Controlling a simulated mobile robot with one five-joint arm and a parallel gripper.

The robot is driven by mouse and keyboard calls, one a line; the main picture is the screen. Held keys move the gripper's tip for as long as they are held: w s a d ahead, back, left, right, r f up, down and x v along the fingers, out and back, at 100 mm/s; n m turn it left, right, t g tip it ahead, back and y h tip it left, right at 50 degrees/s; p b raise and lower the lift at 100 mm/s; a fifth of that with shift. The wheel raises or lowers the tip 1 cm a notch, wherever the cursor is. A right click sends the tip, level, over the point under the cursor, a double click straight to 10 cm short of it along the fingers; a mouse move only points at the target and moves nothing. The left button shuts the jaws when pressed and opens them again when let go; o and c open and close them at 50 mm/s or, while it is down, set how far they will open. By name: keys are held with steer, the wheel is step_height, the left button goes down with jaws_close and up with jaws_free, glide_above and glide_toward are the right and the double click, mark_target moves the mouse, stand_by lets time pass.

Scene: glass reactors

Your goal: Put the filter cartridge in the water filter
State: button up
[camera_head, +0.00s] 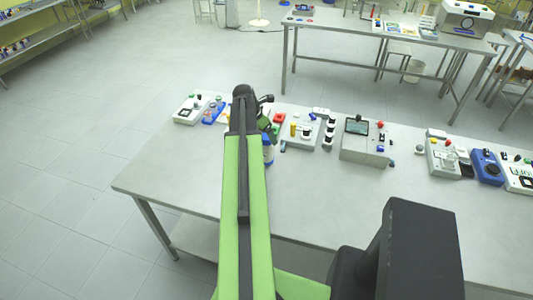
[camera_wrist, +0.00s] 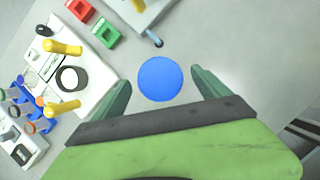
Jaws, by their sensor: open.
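My gripper (camera_wrist: 160,80) points down over the near table and is open, one green finger on each side of a round blue top (camera_wrist: 158,80). I see clear gaps between the fingers and this top, and cannot tell its height from above. In the head view the same thing seems to be a blue and white upright cylinder (camera_head: 268,149), partly hidden behind my arm. It may be the filter cartridge or the water filter; the frames do not settle which. A white board (camera_wrist: 92,82) with two yellow handles (camera_wrist: 62,47) and a black ring stands left of it.
A red block (camera_wrist: 82,10) and a green block (camera_wrist: 105,32) lie close by. A blue rack (camera_head: 212,113), a grey box with a screen (camera_head: 365,147) and a blue device (camera_head: 487,167) line the table's far side. The table's front (camera_head: 320,200) is clear.

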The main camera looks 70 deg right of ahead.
steer(key=b+x, duration=0.1)
steer(key=x, duration=0.2)
steer(key=shift+a+r, duration=0.1)
steer(key=shift+r, duration=0.15)
jaws_close()
